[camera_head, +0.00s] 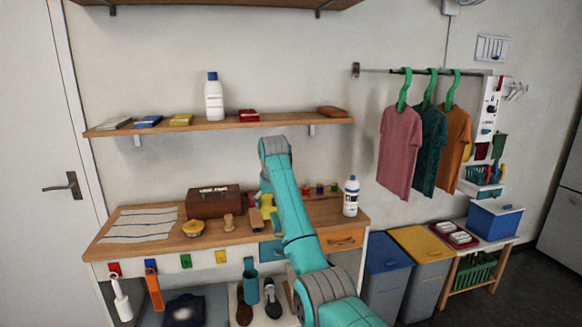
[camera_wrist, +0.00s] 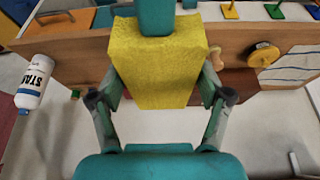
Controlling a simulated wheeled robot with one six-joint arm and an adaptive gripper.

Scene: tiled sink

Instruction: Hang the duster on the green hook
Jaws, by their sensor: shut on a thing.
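The yellow duster (camera_wrist: 153,70) is held between the two fingers of my gripper (camera_wrist: 161,88) in the wrist view. In the head view a small part of the duster (camera_head: 268,201) shows beside my arm, above the workbench; my gripper is mostly hidden there. The green hook (camera_head: 185,261) is on the bench's front edge, between the blue hook (camera_head: 151,266) and the yellow hook (camera_head: 222,257), left of my gripper. The green hook also shows at the top right of the wrist view (camera_wrist: 274,11). Nothing hangs on it.
A teal holder (camera_head: 251,283) hangs right of the yellow hook. A red hook (camera_head: 114,269) is at the far left. On the bench (camera_head: 120,249) stand a brown box (camera_head: 213,204), a round yellow-topped brush (camera_head: 193,227) and a white bottle (camera_head: 351,196). Shoes (camera_head: 272,299) sit below.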

